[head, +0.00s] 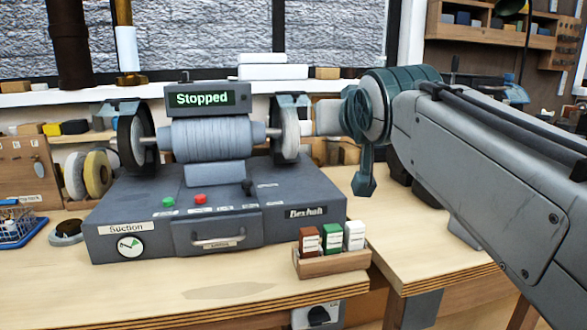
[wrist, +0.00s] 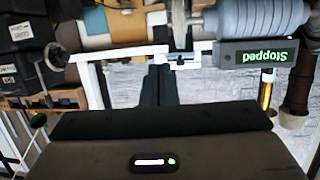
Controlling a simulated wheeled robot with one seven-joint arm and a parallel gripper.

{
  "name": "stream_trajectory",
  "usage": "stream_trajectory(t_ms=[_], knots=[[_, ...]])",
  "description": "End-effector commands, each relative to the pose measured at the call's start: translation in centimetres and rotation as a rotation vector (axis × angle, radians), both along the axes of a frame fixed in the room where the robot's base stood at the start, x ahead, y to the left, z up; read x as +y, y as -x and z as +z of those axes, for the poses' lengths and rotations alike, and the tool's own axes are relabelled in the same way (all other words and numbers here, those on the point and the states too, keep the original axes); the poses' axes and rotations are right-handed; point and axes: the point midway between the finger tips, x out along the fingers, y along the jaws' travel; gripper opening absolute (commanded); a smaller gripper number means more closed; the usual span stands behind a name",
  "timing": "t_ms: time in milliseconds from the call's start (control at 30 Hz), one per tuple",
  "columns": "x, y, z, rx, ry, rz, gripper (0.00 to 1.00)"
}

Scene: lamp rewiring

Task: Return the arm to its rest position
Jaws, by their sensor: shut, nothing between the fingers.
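My arm reaches in from the right side of the head view and ends at a teal joint above the bench, just right of the bench grinder (head: 215,140). I cannot make out the fingertips there. In the wrist view my gripper (wrist: 167,72) shows as two dark fingers close together, shut and empty. The grinder's "Stopped" display (head: 199,99) also shows upside down in the wrist view (wrist: 257,54). No lamp part is seen in the fingers.
The grinder's base (head: 275,215) fills the bench's middle. A small wooden box (head: 333,263) with brown, green and white blocks stands at its front right corner. A blue basket (head: 22,228) is at far left. The bench front (head: 140,285) is clear.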

Motion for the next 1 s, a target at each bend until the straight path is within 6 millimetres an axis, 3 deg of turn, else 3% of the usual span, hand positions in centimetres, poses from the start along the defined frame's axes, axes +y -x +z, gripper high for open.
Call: stream_trajectory(t_ms=[33,267,600,800,1000], knots=[[-0.7,0.3,0.0,0.067,0.01,-0.015,0.0],[-3.5,3.6,-6.3,0.378,0.048,-0.062,0.0],[-6.6,13.2,-13.5,0.824,0.067,-0.105,0.0],[-7.1,17.8,-15.8,0.987,0.062,-0.111,0.0],[-7.2,19.1,-16.7,1.031,0.061,-0.112,0.0]])
